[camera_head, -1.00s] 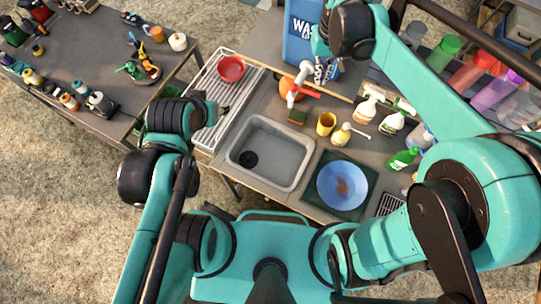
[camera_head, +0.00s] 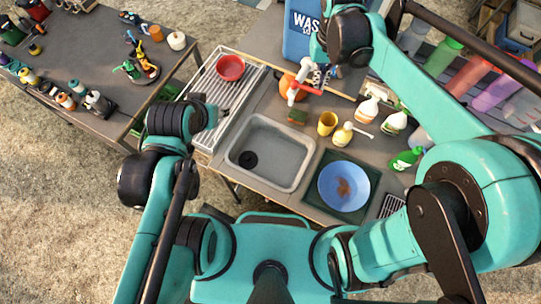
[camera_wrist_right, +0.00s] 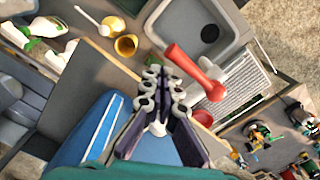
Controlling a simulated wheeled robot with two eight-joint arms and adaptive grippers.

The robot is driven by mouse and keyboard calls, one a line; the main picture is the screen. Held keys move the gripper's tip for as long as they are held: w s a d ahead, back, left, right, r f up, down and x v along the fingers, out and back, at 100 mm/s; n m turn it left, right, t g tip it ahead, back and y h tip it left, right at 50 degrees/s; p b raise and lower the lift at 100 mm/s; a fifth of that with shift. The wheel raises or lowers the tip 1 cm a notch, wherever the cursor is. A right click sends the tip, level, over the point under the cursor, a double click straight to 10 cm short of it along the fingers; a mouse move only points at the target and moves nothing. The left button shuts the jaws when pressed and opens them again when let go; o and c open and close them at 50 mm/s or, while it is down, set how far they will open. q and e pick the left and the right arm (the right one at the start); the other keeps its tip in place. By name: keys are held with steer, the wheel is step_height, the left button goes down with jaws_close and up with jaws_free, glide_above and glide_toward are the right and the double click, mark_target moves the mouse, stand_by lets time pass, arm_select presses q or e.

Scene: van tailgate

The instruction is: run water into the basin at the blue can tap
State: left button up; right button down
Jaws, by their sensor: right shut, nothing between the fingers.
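The blue can (camera_head: 299,38) with white lettering stands behind the basin; part of it shows in the wrist view (camera_wrist_right: 92,130). Its tap has a white body (camera_head: 293,95) and a red lever (camera_head: 311,87); the lever also shows in the wrist view (camera_wrist_right: 190,60). The grey basin (camera_head: 296,142) has a black drain, and no water stream shows. My right gripper (camera_head: 324,76) is shut and empty beside the tap; its fingertips (camera_wrist_right: 165,88) are close to the lever, but contact is unclear. My left gripper (camera_head: 214,114) is left of the basin, its fingers hard to make out.
A blue plate (camera_head: 344,187) lies right of the basin. A red bowl (camera_head: 230,68) sits on the drying rack (camera_head: 212,92).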

steer(key=s+a+r+p, duration=0.3)
steer(key=s+r+p, duration=0.1)
steer(key=s, duration=0.1)
steer(key=shift+s+a+r, duration=0.15)
steer(key=shift+r, duration=0.15)
stand_by(1.4)
steer(key=s+a, duration=0.2)
steer(key=a, duration=0.4)
steer(key=shift+f, duration=0.1)
step_height(320, 180, down, 4)
steer(key=b, duration=0.3)
steer(key=shift+f+b, duration=0.25)
steer(key=shift+b, duration=0.05)
